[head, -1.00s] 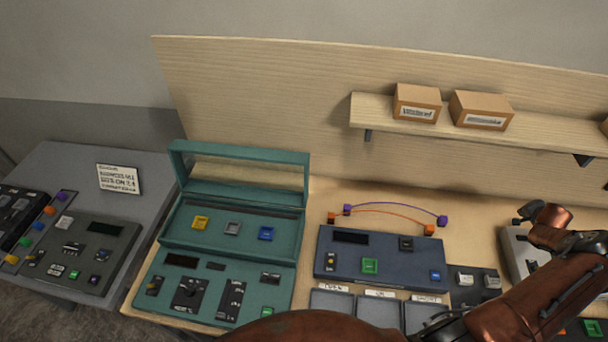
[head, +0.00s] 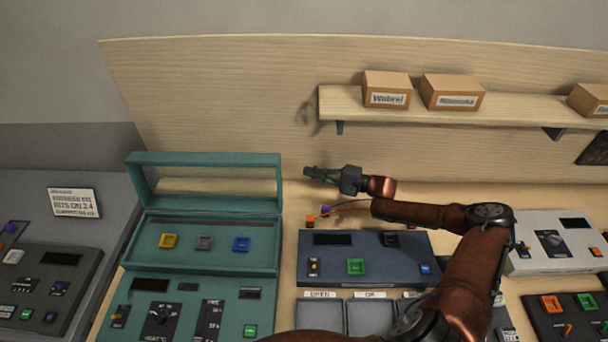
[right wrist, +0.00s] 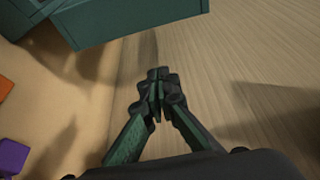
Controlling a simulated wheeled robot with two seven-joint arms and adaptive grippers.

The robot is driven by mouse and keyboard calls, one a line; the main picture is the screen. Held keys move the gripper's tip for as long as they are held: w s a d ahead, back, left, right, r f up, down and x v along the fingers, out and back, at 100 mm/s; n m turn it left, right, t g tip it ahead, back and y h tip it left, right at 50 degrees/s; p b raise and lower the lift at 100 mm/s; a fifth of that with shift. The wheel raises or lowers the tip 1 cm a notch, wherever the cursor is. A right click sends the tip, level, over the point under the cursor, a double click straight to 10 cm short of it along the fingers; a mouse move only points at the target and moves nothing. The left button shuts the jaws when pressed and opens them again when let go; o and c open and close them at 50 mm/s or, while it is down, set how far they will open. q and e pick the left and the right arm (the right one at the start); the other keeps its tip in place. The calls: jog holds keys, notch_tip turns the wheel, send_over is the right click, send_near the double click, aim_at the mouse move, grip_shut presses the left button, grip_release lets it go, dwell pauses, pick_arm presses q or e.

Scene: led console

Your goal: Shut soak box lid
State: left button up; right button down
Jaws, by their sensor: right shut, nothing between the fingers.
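The teal soak box (head: 205,262) stands on the bench at the left in the head view. Its framed lid (head: 208,157) is raised at the back, with a window that shows the wood behind. Yellow, grey and blue blocks sit inside the box. My right gripper (head: 308,172) is to the right of the raised lid, apart from it, and points left. It is shut and empty. In the right wrist view the closed fingertips (right wrist: 158,75) are in front of the wooden panel, and a teal edge (right wrist: 140,25) shows beyond them. My left gripper is not in view.
A dark blue console (head: 375,270) stands right of the box, with open trays (head: 375,318) in front. Orange and purple plugs (head: 311,221) lie behind it, under my right forearm. A shelf (head: 460,118) with cartons is above. A grey console (head: 545,258) is at the right.

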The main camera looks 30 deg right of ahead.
jog(key=w+a+p, duration=0.2)
jog(key=w+a, duration=0.1)
jog(key=a, duration=0.4)
jog(key=shift+w+a+p, duration=0.15)
jog(key=shift+w+p, duration=0.15)
jog(key=shift+p, duration=0.05)
jog(key=shift+r, duration=0.1)
